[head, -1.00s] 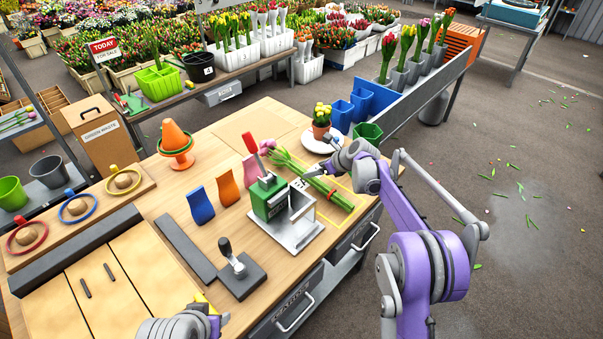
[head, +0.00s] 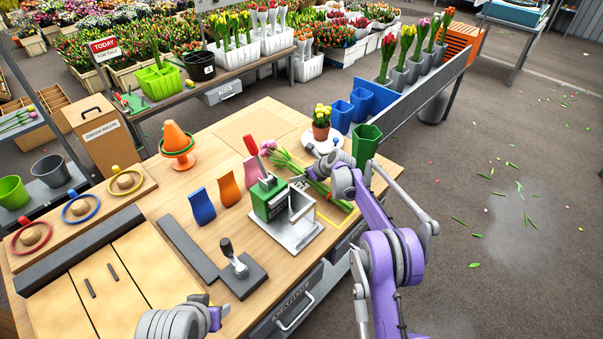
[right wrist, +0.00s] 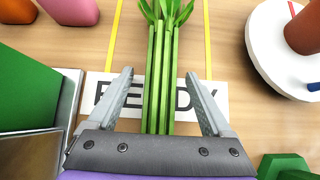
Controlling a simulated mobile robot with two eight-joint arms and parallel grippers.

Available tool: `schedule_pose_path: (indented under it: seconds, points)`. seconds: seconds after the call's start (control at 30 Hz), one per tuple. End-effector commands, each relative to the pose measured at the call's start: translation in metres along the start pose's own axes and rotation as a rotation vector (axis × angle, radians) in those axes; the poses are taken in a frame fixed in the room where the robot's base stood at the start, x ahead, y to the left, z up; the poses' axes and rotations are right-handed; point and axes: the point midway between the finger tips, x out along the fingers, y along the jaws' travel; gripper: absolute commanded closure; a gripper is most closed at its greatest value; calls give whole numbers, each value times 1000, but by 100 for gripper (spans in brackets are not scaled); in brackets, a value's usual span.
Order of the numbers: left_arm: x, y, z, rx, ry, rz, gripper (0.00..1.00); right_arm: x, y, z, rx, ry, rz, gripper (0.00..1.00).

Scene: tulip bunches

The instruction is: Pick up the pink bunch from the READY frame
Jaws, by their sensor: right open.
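The pink bunch (head: 290,163) lies flat on the bench inside the yellow-outlined READY frame (right wrist: 207,45), its flower end pointing away from me. In the right wrist view its green stems (right wrist: 159,75) run between the fingers, over the READY label (right wrist: 216,98); the blooms are out of that view. My right gripper (head: 314,165) is at the stems in the head view. The right wrist view shows its two fingers (right wrist: 160,103) apart, one on each side of the stems, with gaps. My left gripper (head: 212,314) is at the bottom edge, its fingers mostly hidden.
A green press (head: 270,198) on a metal stand is just left of the stems. A green cup (head: 366,145) is at the bench's right edge. Blue and orange blocks stand further left.

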Motion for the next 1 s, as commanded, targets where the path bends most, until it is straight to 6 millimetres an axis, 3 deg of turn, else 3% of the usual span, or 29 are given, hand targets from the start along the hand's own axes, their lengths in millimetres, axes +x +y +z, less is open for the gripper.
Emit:
schedule_pose_path:
  seconds: [0.07, 0.53, 1.0]
  points:
    - [0, 0, 0, 0, 0, 0, 50, 0, 0, 0, 0, 0, 0, 18]
    - [0, 0, 0, 0, 0, 0, 50, 0, 0, 0, 0, 0, 0, 100]
    - [1, 0, 1, 0, -1, 0, 50, -9, 0, 8, 0, -1, 0, 100]
